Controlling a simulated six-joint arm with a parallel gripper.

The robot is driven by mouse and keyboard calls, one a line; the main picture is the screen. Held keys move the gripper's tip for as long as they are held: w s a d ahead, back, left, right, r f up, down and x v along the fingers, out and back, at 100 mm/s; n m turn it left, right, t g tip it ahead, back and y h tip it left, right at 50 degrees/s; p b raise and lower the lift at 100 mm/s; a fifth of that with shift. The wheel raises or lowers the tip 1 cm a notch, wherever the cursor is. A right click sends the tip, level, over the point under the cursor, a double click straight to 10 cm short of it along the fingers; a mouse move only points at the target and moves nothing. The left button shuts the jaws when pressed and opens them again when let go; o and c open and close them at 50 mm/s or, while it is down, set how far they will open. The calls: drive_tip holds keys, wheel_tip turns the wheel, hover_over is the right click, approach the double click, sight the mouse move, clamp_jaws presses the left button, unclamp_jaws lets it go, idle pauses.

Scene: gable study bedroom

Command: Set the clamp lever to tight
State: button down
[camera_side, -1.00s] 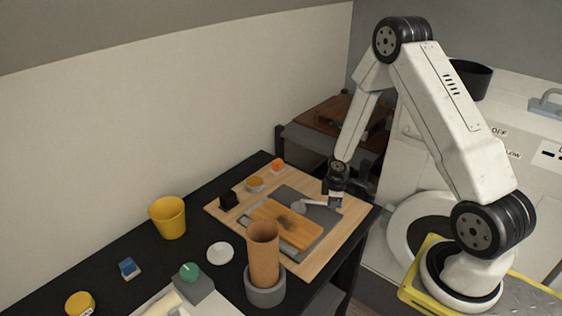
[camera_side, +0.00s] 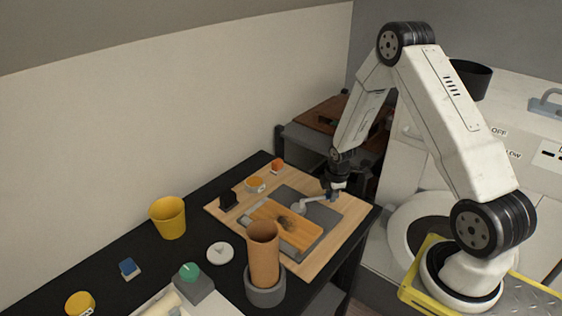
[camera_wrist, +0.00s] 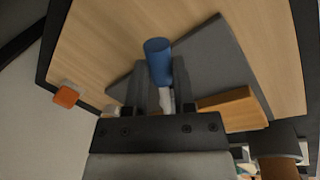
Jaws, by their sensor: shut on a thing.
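The clamp lever is a pale grey arm (camera_side: 313,204) with a blue handle (camera_wrist: 158,50). It is on the grey plate (camera_side: 318,215) of the wooden board, beside an orange-brown wood block (camera_side: 285,228). My gripper (camera_side: 332,192) is at the lever's outer end, pointing down. In the wrist view my gripper (camera_wrist: 161,82) has one finger on each side of the handle and is shut on it. The fingers hide part of the handle in the side view. I cannot read any tight mark.
On the wooden board (camera_side: 345,222) are a black block (camera_side: 228,199), a yellow-topped round item (camera_side: 256,184) and an orange item (camera_side: 277,166). A brown cup (camera_side: 263,258) stands in front. A yellow cup (camera_side: 170,218) stands at left on the black table.

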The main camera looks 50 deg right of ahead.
drive_tip(key=shift+w+d+n, duration=0.3)
drive_tip(key=shift+w+n, duration=0.25)
drive_tip(key=shift+n, duration=0.15)
drive_tip(key=shift+w+d+n, duration=0.3)
drive_tip(key=shift+w+n, duration=0.2)
drive_tip(key=shift+n, duration=0.2)
drive_tip(key=shift+c, duration=2.2)
unclamp_jaws()
drive_tip(key=shift+r, duration=0.1)
drive_tip(key=shift+s+a+r, duration=0.1)
drive_tip(key=shift+s+r, duration=0.15)
drive_tip(key=shift+r, duration=1)
drive_tip(key=shift+s+a+r, duration=0.1)
drive_tip(key=shift+s+r, duration=0.1)
drive_tip(key=shift+r, duration=1.05)
drive_tip(key=shift+s+a+r, duration=0.1)
drive_tip(key=shift+s+r, duration=0.15)
drive_tip(key=shift+r, duration=1)
drive_tip(key=shift+a, duration=0.1)
